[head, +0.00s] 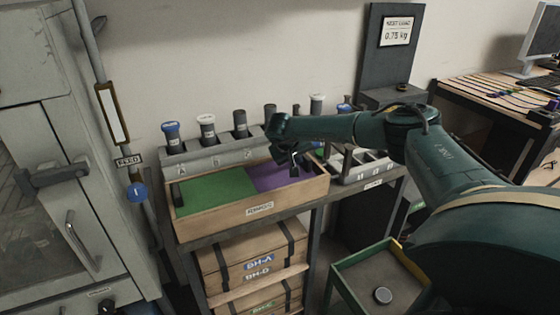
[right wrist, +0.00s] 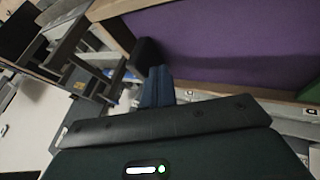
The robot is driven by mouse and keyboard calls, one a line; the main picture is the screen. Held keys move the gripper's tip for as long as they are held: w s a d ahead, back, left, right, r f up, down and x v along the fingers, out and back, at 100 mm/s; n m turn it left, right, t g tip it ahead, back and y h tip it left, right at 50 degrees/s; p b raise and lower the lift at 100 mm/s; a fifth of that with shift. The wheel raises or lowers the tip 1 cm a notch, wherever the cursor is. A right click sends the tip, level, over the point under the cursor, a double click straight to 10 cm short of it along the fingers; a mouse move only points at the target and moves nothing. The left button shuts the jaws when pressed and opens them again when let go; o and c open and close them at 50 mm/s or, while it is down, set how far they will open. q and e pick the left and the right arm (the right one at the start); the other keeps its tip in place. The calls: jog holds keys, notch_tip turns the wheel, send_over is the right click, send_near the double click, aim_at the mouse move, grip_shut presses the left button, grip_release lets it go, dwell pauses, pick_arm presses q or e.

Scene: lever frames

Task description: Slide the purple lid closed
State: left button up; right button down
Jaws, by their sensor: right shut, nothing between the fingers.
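The purple lid (head: 283,177) lies in the right part of a wooden box, beside a green panel (head: 215,192) on the left. In the right wrist view the purple lid (right wrist: 220,35) fills the upper right, bordered by a wooden rim. My right gripper (head: 294,168) is over the purple area in the head view and hides part of it. Its fingers (right wrist: 158,88) are shut and empty, close to a dark block (right wrist: 146,55) at the lid's edge. I cannot tell whether they touch it. My left gripper is out of view.
The wooden box (head: 260,210) sits on a grey bench. A rack (head: 215,155) with several capped vials stands behind it. A tray (head: 380,272) with a round grey piece is at the lower right. A grey cabinet (head: 50,200) stands at the left.

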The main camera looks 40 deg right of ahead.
jog(key=shift+s+d, duration=0.25)
jog(key=shift+d, duration=0.7)
jog(key=a+p, duration=0.1)
jog(key=a, duration=0.1)
jog(key=w+a+p, duration=0.1)
jog(key=a, duration=0.1)
jog(key=shift+a+r, duration=0.2)
jog(key=v, duration=0.9)
jog(key=shift+a+r+b, duration=0.2)
jog(key=shift+r+b, duration=0.1)
jog(key=shift+b, duration=0.05)
jog(key=shift+a, duration=0.1)
